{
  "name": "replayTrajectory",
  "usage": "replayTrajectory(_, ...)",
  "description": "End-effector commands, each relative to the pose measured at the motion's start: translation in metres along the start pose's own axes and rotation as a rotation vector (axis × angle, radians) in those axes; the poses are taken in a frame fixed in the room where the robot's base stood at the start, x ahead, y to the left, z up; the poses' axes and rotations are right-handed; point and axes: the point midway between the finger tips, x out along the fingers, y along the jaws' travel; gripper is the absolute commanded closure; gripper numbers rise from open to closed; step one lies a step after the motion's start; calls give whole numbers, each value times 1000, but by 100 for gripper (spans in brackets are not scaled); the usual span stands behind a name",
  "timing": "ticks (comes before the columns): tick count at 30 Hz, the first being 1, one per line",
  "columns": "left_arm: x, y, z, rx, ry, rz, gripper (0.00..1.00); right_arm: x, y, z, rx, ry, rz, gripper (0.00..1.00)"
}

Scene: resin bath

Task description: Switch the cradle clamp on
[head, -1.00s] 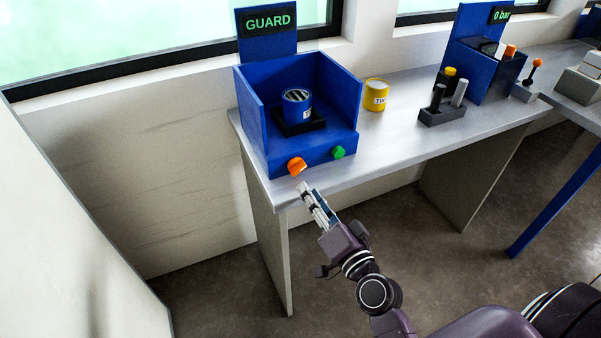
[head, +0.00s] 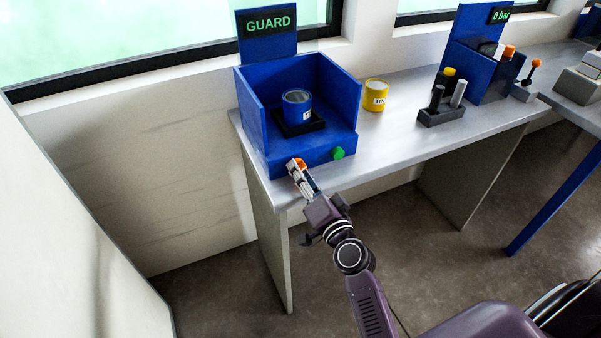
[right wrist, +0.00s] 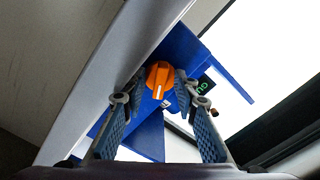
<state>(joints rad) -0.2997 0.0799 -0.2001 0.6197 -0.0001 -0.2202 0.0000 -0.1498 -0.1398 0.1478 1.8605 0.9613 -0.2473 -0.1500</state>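The blue box with the GUARD display (head: 268,23) stands on the left end of the bench. A blue can (head: 297,105) sits upright in a black cradle (head: 286,130) inside it. An orange knob (head: 296,162) is on the box's front, left of a green button (head: 337,153). My right gripper (head: 298,168) is at the orange knob and partly hides it in the head view. In the right wrist view the knob (right wrist: 159,80) lies between my right fingertips (right wrist: 160,76), with narrow gaps beside it; the fingers look open around it. My left gripper is not in view.
A yellow tin (head: 376,95) stands right of the box. Further right are a dark holder with upright cylinders (head: 441,115) and another blue station (head: 490,75). The bench top (head: 385,145) between them is clear.

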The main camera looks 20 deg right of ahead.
Motion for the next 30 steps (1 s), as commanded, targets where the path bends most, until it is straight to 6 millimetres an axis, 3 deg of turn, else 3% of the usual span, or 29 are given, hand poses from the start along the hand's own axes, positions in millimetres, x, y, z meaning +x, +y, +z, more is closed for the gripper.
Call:
replayTrajectory(4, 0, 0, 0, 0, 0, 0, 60, 0, 0, 0, 0, 0, 0, 75)
replayTrajectory(11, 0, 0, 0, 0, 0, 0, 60, 0, 0, 0, -1, 0, 0, 100)
replayTrajectory(30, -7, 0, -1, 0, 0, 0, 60, 0, 0, 0, 150, -2, 0, 100)
